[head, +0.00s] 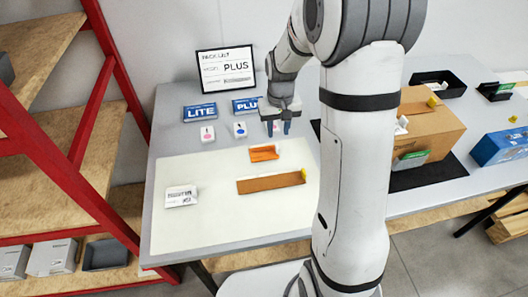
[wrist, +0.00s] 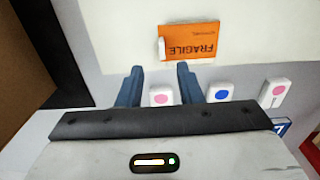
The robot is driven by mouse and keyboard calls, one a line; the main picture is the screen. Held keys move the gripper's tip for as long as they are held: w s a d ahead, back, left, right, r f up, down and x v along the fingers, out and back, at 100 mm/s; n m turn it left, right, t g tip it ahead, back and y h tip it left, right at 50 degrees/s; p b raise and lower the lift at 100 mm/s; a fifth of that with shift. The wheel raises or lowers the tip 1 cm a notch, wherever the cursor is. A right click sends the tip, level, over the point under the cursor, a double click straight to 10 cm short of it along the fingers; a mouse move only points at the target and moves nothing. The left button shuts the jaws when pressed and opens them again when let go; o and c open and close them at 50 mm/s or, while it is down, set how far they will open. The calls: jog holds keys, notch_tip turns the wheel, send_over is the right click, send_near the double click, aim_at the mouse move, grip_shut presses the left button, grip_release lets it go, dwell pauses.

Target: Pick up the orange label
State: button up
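The orange label (head: 264,153) lies flat on the cream mat (head: 225,215), near its back edge. In the wrist view the orange label (wrist: 189,41) reads "FRAGILE" upside down and has a small white tab at its left end. My gripper (head: 277,128) is above the table, behind the label in the head view. In the wrist view my gripper (wrist: 160,78) has its two blue fingers apart with nothing between them at the tips. The label lies beyond the fingertips and is not touched.
Small white blocks with coloured dots, one of them pink (wrist: 160,97) and one blue (wrist: 219,92), stand near the fingers. A brown strip (head: 270,183) lies on the mat in front of the label. A sign (head: 226,68) stands behind. A cardboard box (head: 430,125) stands right.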

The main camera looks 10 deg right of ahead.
aim_at(276, 144)
jog(key=f, duration=0.7)
jog(key=shift+w+a, duration=0.15)
jog(key=shift+a, duration=0.05)
jog(key=shift+c, duration=0.4)
grip_shut()
